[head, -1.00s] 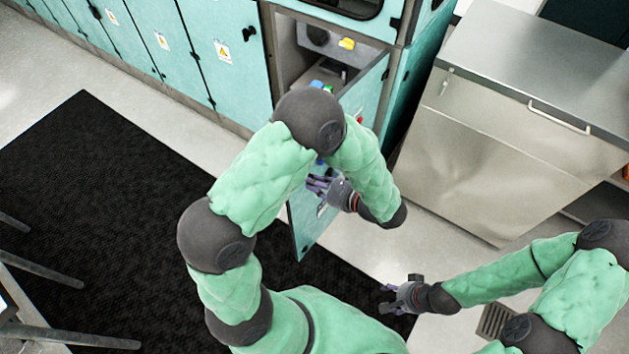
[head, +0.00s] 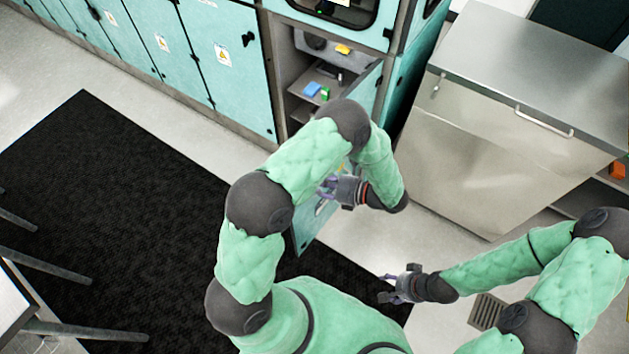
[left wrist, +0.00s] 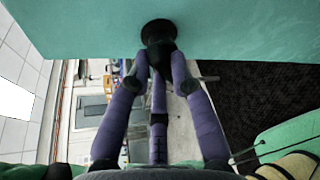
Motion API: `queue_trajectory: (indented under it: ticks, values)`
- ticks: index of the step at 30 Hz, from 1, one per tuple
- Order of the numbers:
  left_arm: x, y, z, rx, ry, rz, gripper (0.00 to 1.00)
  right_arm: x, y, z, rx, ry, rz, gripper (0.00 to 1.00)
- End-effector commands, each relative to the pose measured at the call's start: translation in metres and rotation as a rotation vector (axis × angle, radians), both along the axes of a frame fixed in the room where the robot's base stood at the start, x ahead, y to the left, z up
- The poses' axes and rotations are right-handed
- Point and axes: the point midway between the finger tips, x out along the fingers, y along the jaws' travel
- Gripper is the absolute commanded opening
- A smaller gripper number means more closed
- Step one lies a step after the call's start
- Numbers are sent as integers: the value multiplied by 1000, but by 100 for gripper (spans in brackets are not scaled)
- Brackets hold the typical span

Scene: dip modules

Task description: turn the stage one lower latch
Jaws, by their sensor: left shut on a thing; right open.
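The teal cabinet door (head: 303,235) stands swung open, partly hidden behind my left arm. In the left wrist view the teal panel (left wrist: 80,28) fills the top, with a black latch (left wrist: 158,30) projecting from it. My left gripper (left wrist: 158,62) has its purple fingers closed around the latch's end. In the head view the left gripper (head: 328,187) is at the door, and the latch is hidden there. My right gripper (head: 388,290) is open and empty, low over the floor, away from the cabinet.
The open compartment (head: 298,72) holds a blue block (head: 312,89), a green block (head: 325,94) and a yellow piece (head: 343,49). A steel cabinet (head: 500,150) stands to the right. A black mat (head: 120,200) covers the floor at left, which is mostly clear.

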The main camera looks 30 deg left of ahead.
Motion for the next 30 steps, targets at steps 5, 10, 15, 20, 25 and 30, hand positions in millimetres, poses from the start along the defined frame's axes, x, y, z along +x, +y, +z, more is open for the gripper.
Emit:
queue_trajectory:
  ticks: [5,10,15,20,25,30]
  values:
    - [3,-1,-2,27,164,0,0,0,0,4,0,0,0,60]
    - [4,-1,-4,51,320,1,0,0,0,3,0,0,0,60]
    - [5,-1,-6,72,460,0,0,0,0,1,0,0,0,60]
    - [6,-1,-7,89,566,-1,0,0,0,-1,0,0,0,60]
    - [7,-1,-8,101,644,-2,0,0,0,-2,0,0,0,60]
    - [7,-1,-9,108,691,-3,0,0,0,-3,0,0,0,60]
